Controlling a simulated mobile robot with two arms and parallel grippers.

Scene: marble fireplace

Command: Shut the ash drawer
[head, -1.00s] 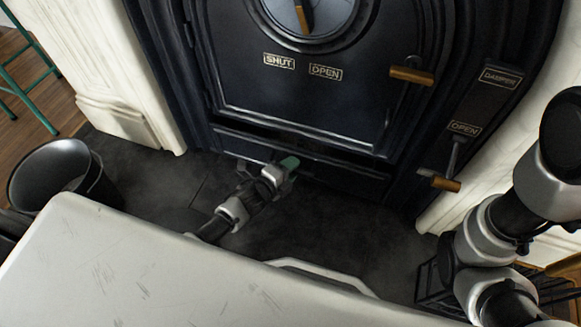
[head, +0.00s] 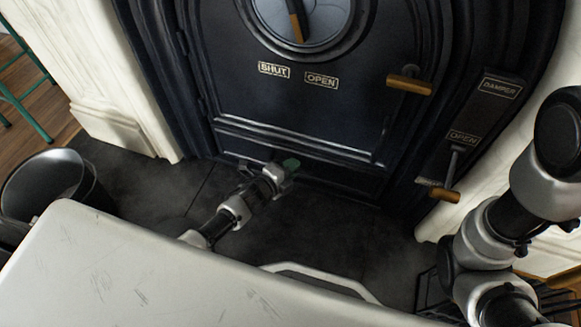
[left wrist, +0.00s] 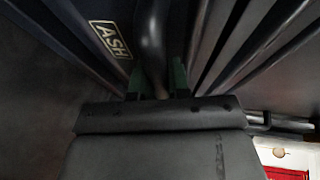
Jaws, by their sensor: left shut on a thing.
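The black ash drawer (head: 345,182) sits low in the stove front, below the door. In the head view its front looks close to the stove face; I cannot tell whether it is fully flush. My left gripper (head: 287,164) reaches down to the drawer front and is shut on its handle. In the left wrist view the dark handle (left wrist: 152,42) runs between the green fingertips of the left gripper (left wrist: 158,82), beside an "ASH" label (left wrist: 109,40). The gripper hides part of the drawer front in the head view. My right gripper is out of view.
The stove door (head: 300,100) above has a wooden-gripped handle (head: 410,84). The damper lever (head: 446,193) is at the right. A dark bucket (head: 50,180) stands at left on the dark hearth (head: 330,235). A white pillar (head: 110,90) flanks the stove.

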